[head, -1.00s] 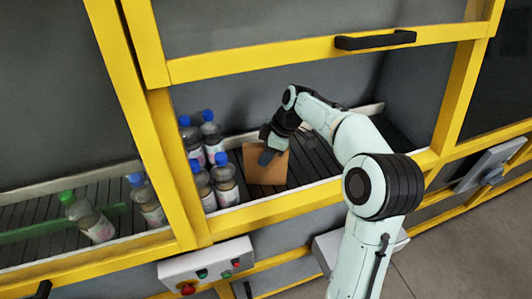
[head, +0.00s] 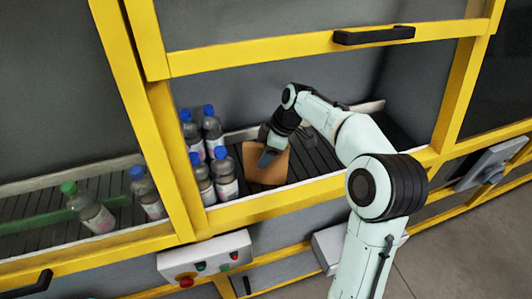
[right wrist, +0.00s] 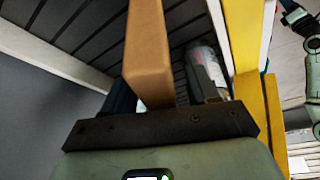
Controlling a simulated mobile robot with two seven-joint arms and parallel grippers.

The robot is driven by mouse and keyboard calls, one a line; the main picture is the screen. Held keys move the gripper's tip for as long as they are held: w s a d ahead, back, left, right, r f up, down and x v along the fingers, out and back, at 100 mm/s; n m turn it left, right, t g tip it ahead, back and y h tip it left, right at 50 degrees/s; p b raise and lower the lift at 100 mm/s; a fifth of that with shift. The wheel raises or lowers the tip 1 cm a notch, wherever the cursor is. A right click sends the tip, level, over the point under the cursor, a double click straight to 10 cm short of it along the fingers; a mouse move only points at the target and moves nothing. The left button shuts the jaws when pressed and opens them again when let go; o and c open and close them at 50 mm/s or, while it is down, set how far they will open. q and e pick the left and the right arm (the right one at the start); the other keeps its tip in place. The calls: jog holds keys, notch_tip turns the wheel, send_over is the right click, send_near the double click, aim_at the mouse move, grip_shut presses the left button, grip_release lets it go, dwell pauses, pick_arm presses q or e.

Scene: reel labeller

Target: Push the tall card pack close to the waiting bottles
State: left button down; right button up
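The card pack (head: 270,171), a plain brown upright block, stands on the dark slatted belt inside the yellow frame. In the right wrist view the pack (right wrist: 150,50) rises between the two fingers of my right gripper (right wrist: 165,92). A narrow gap shows between pack and right finger; the left finger is partly hidden behind the pack. In the head view my right gripper (head: 268,158) is at the pack's upper part. Several blue-capped bottles (head: 225,180) stand left of the pack, a small gap away. My left gripper is out of view.
A yellow post (head: 172,150) stands left of the bottles. A pale rail (head: 270,200) edges the belt in front. Beyond the post are a green-capped bottle (head: 88,208) and another blue-capped bottle (head: 146,192). Bare belt lies right of the pack.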

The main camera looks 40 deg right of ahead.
jog(key=shift+s, duration=0.15)
jog(key=v, duration=0.7)
jog(key=shift+d+r, duration=0.15)
jog(key=shift+r, duration=0.1)
dwell(0.3)
